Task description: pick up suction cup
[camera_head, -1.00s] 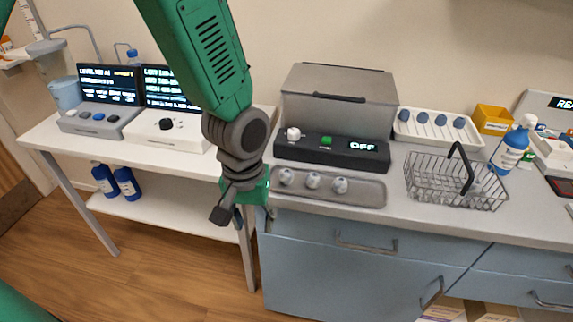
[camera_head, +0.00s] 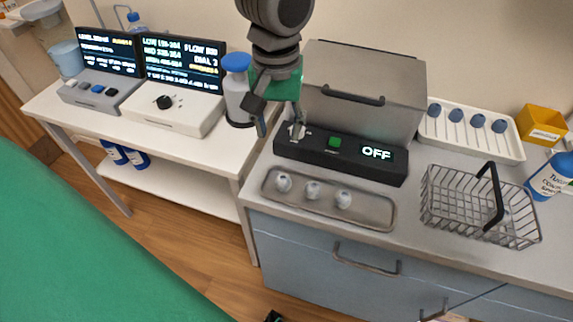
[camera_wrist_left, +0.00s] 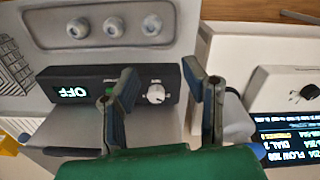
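I cannot tell for sure which thing is the suction cup. Three small pale rounded pieces (camera_head: 313,190) sit in a row in a grey tray (camera_head: 378,214) at the counter's front; they also show in the left wrist view (camera_wrist_left: 115,27). Several blue-grey rounded pieces (camera_head: 456,115) sit in a white rack (camera_head: 510,148) at the back. My left gripper (camera_head: 280,128) is open and empty over the left end of the black control box. In the left wrist view its fingers (camera_wrist_left: 160,85) stand apart, with the box's white knob (camera_wrist_left: 156,94) showing between them.
The black box (camera_head: 340,158) reads OFF; a grey lidded unit (camera_head: 365,80) stands behind it. A wire basket (camera_head: 470,225) is at right, a yellow bin (camera_head: 540,125) behind. A blue-capped bottle (camera_head: 236,95) stands left of my gripper. The counter between tray and basket is clear.

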